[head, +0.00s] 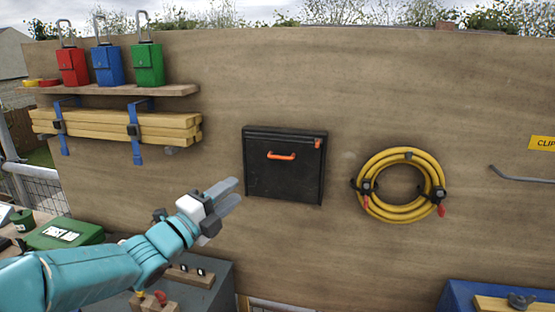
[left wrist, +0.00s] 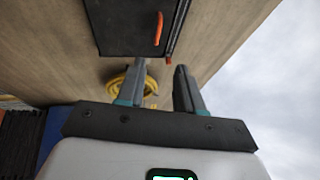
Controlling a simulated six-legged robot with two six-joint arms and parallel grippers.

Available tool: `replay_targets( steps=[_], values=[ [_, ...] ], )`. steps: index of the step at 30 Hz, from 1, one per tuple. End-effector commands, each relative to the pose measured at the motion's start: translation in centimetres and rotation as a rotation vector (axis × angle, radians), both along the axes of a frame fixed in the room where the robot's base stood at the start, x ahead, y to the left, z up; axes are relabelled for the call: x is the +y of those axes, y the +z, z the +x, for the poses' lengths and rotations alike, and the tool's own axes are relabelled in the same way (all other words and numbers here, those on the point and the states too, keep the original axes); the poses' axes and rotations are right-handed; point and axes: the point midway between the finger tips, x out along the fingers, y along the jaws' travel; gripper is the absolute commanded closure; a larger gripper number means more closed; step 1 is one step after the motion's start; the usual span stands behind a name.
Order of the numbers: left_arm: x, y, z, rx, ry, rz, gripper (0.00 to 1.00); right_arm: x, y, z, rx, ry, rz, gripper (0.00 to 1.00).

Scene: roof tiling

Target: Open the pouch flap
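The black pouch (head: 284,178) hangs on the wooden board, with its flap down over the front. An orange handle (head: 282,156) crosses the flap, and a small orange tab sits at its upper right corner. My left gripper (head: 230,193) is left of the pouch and in front of the board, apart from the pouch. In the left wrist view the pouch (left wrist: 125,28) is beyond the fingertips, with the handle (left wrist: 158,29) near the top edge. The left gripper's fingers (left wrist: 160,80) are spread with nothing between them. My right gripper is not in view.
A coiled yellow hose (head: 400,212) hangs right of the pouch. A shelf (head: 120,91) with red, blue and green boxes is at the upper left, above strapped timber (head: 100,128). A green case (head: 62,233) lies lower left.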

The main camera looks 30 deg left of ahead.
Motion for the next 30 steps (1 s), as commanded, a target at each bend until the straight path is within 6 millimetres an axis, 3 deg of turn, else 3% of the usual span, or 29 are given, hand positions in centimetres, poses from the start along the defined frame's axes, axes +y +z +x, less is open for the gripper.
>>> replay_targets(
  steps=[12,18,24,30],
  values=[
    [-1.9,2.0,9.9,0.002,-0.009,-0.003,0.64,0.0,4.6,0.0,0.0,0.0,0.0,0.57],
    [-2.6,2.5,13.6,0.002,-0.008,-0.002,0.64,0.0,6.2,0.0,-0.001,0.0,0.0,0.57],
    [-2.8,2.4,15.2,0.003,-0.006,-0.003,0.64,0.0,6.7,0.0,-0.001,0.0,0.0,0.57],
    [-2.8,2.4,15.4,0.002,-0.006,-0.003,0.64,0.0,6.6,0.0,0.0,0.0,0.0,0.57]
  ],
)
